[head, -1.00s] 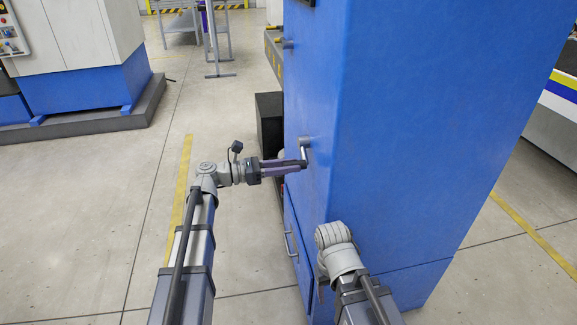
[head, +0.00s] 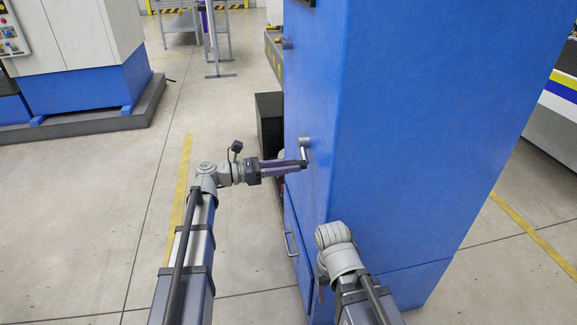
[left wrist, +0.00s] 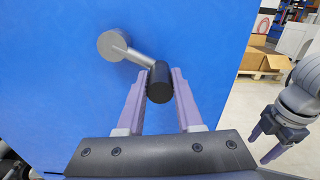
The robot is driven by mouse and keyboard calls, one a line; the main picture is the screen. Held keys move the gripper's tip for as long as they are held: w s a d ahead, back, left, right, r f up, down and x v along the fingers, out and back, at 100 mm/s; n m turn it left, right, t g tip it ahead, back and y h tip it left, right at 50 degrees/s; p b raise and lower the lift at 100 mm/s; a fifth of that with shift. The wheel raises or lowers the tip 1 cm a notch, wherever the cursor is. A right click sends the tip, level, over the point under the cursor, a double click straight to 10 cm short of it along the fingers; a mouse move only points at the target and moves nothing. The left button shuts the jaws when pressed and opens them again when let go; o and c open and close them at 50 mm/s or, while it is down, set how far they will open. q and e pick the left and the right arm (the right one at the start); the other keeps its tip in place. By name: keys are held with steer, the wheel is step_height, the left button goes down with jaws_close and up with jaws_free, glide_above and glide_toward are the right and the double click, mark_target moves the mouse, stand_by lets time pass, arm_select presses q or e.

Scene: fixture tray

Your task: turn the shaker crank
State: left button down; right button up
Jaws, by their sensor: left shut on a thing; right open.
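The shaker crank sits on the left side face of a tall blue cabinet (head: 400,130). Its round grey hub (left wrist: 112,45) joins a metal arm that runs down and right to a black knob (left wrist: 159,84) in the left wrist view. In the head view the crank (head: 304,145) shows small at the cabinet's edge. My left gripper (left wrist: 161,82) is shut on the black knob, one purple finger on each side; it also shows in the head view (head: 300,164). My right gripper (left wrist: 264,142) is open and empty in the left wrist view; its fingers are not clear in the head view.
A drawer handle (head: 289,245) projects from the cabinet low down, below my left gripper. A black box (head: 268,120) stands on the floor behind the crank. Cardboard boxes (left wrist: 262,55) show in the background.

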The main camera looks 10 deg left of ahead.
arm_select(q)
steer(key=r+n+p, duration=0.2)
steer(key=n, duration=0.1)
steer(key=shift+s+d+r+n, duration=0.1)
steer(key=shift+s+r+n, duration=0.1)
steer(key=shift+s+n, duration=0.1)
steer(key=shift+r+n+p, duration=0.4)
steer(key=shift+n+p, duration=0.1)
steer(key=shift+n, duration=0.3)
steer(key=shift+r+n+p, duration=0.4)
steer(key=shift+n+p, duration=0.05)
steer(key=shift+n, duration=0.35)
steer(key=c, duration=0.6)
jaws_free()
steer(key=v, duration=0.8)
